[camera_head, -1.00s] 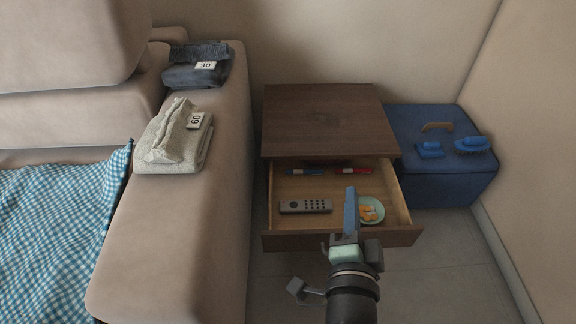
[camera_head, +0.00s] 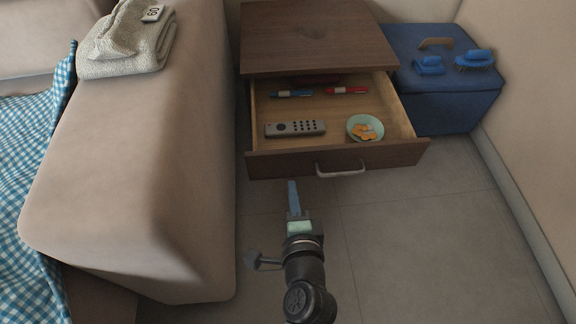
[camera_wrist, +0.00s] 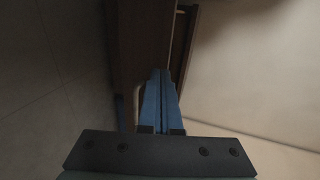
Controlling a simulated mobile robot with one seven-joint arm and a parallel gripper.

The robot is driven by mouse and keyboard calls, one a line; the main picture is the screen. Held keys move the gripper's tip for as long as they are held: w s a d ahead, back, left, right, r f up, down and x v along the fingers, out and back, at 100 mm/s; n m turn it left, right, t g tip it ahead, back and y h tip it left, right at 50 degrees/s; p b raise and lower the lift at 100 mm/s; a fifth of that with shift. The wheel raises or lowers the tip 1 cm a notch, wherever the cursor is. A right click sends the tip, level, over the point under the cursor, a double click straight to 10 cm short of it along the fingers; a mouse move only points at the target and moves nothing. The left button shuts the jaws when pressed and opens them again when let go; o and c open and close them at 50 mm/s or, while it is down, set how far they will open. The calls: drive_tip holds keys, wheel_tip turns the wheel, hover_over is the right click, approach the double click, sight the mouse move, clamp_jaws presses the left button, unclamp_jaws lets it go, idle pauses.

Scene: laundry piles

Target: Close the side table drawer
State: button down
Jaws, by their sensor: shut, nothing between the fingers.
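The side table (camera_head: 315,35) is dark brown, and its drawer (camera_head: 290,163) is pulled well out toward me. A light metal handle (camera_head: 341,170) is on the drawer front. In the drawer lie a grey remote (camera_head: 295,128), a small green bowl with orange pieces (camera_head: 365,127), a blue pen (camera_head: 291,93) and a red pen (camera_head: 346,90). My gripper (camera_head: 293,184) is shut and empty, in front of the drawer front and left of the handle. In the wrist view, the blue fingers (camera_wrist: 161,90) lie together before dark wood (camera_wrist: 140,45); I cannot tell whether they touch it.
A beige sofa arm (camera_head: 150,140) stands close on the left, with a folded grey-green towel (camera_head: 130,45) on it. A blue box (camera_head: 445,95) with brushes on top is right of the table. The tiled floor (camera_head: 430,240) at front right is clear.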

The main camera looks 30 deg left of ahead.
sight(287, 155)
drive_tip(key=b+x, duration=0.1)
drive_tip(key=x, duration=0.1)
drive_tip(key=b+x, duration=0.1)
drive_tip(key=x, duration=0.1)
drive_tip(key=b+x, duration=0.1)
drive_tip(key=x, duration=0.2)
drive_tip(key=shift+w+a+r, duration=0.1)
drive_tip(key=shift+a+r, duration=0.05)
drive_tip(key=shift+r, duration=0.1)
drive_tip(key=shift+w+a, duration=0.25)
drive_tip(key=shift+w, duration=0.15)
drive_tip(key=shift+r, duration=0.1)
